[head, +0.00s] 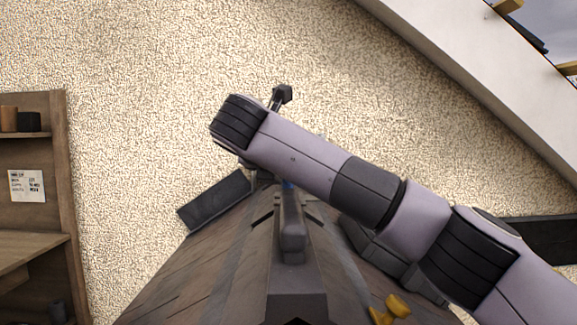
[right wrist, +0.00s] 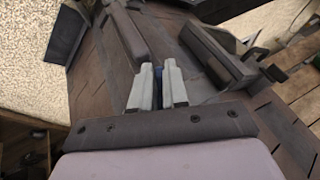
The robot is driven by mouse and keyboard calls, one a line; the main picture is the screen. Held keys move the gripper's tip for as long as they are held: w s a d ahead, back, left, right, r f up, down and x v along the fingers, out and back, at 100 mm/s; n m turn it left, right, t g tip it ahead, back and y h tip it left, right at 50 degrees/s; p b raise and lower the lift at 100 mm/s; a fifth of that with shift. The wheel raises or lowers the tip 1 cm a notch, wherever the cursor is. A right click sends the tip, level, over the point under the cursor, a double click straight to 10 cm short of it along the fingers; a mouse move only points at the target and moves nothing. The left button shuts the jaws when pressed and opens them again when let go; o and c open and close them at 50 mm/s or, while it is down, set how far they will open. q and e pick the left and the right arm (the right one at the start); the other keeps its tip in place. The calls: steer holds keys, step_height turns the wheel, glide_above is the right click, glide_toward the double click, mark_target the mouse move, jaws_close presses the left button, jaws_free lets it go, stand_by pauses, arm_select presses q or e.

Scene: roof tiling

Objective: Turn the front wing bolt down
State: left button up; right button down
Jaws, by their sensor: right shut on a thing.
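My right gripper (right wrist: 157,88) shows in the right wrist view, with its two pale fingers close together over the roof ridge. They are shut on a small blue piece (right wrist: 158,76), which looks like the wing bolt; the fingers hide most of it. In the head view my right arm crosses from the lower right and hides the gripper. A bit of blue (head: 287,184) shows just below the arm, at the end of a grey ridge piece (head: 292,232). My left gripper is in neither view.
A yellow knobbed piece (head: 390,308) sits on the right roof slope. A dark slab (head: 214,201) sticks out left of the ridge, and a dark tray-like box (right wrist: 215,55) lies on the slope. A wooden shelf (head: 62,180) stands at the left.

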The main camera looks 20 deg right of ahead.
steer(key=shift+r+h, duration=0.3)
steer(key=shift+r, duration=0.1)
steer(key=c, duration=1.2)
jaws_free()
steer(key=shift+s+a, duration=0.1)
steer(key=shift+f, duration=0.15)
steer(key=shift+v, duration=3.55)
